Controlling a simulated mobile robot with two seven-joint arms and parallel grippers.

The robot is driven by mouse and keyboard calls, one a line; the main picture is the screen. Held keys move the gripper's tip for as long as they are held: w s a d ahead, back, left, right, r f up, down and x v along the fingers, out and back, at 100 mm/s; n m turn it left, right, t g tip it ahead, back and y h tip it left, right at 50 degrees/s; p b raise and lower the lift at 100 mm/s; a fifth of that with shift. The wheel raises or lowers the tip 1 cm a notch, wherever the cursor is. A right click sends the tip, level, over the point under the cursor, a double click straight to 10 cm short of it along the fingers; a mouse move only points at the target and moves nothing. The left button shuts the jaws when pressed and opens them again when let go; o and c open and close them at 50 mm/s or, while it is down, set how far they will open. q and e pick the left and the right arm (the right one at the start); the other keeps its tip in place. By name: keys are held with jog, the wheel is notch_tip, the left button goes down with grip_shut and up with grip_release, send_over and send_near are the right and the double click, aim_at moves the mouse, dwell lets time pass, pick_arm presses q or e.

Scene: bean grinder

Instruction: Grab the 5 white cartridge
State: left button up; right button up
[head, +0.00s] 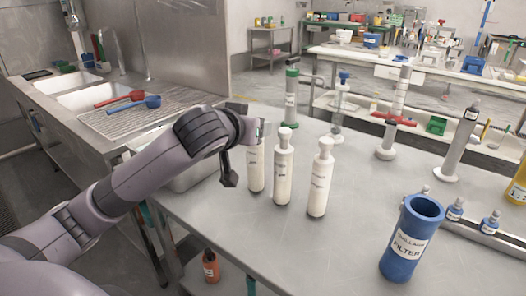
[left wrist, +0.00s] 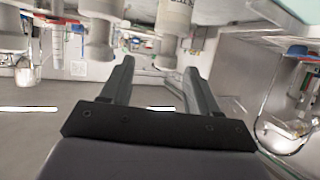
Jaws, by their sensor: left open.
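Three white cartridges stand upright in a row on the grey table in the head view: a left one (head: 256,170), a middle one (head: 283,175) and a right one (head: 320,185). My left gripper (head: 243,148) is just left of the left cartridge and overlaps its top in the picture. Its two fingers are spread and empty in the left wrist view (left wrist: 160,75). Pale cylinders, one of them labelled (left wrist: 173,18), show beyond the fingers there; I cannot tell which is which. My right gripper is not in view.
A blue filter cup (head: 408,240) stands at the table's front right. A green-topped cylinder (head: 291,95) and a red-handled stand (head: 395,115) are behind the cartridges. A sink counter (head: 75,125) is at left. The table between cartridges and filter is clear.

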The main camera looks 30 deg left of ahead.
pick_arm(q)
jog(key=shift+a+x, duration=0.2)
jog(key=shift+x, duration=1.6)
jog(key=shift+a+x, duration=0.2)
jog(key=shift+x, duration=1.65)
jog(key=shift+r, duration=0.2)
grip_shut()
